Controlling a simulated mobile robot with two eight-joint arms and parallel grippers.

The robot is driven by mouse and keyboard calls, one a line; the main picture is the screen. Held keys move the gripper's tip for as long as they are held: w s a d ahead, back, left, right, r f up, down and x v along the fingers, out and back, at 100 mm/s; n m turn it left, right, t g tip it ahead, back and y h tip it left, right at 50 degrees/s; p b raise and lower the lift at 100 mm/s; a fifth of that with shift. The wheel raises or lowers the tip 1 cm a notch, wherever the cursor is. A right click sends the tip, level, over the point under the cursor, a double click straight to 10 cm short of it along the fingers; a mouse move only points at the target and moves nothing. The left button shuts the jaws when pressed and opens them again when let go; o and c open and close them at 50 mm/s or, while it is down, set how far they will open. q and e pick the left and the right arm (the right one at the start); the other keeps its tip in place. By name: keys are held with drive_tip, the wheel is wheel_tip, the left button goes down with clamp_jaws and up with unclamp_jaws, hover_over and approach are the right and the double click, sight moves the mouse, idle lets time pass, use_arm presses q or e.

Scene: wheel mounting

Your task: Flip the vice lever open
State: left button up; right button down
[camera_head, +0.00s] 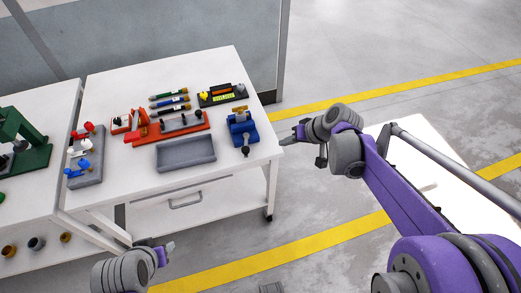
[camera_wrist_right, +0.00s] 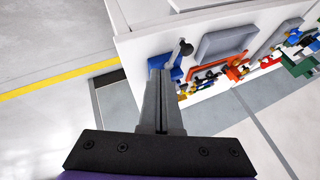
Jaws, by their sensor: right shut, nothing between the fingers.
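The blue vice (camera_head: 242,131) sits near the right edge of the white table. Its lever, with a dark round knob (camera_head: 246,152), points toward the front edge. My right gripper (camera_head: 289,138) is to the right of the vice, apart from it, beside the table's right corner. In the right wrist view its fingers (camera_wrist_right: 160,98) are shut and empty, and partly cover the vice (camera_wrist_right: 176,73); the lever knob (camera_wrist_right: 186,48) shows just beyond the tips. My left gripper (camera_head: 168,247) is low in front of the table; its finger opening is not clear.
A grey tray (camera_head: 186,153) lies left of the vice, an orange fixture (camera_head: 168,128) behind it. Open floor lies right of the table (camera_head: 242,70).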

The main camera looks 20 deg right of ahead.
drive_tip(key=shift+w+a+f, duration=0.1)
drive_tip(key=w+a+f, duration=0.5)
drive_tip(key=a+f, duration=0.2)
drive_tip(key=shift+w+a+f, duration=0.2)
drive_tip(key=shift+w+f, duration=0.1)
drive_tip(key=shift+f, duration=0.1)
drive_tip(key=shift+a, duration=0.1)
idle(0.4)
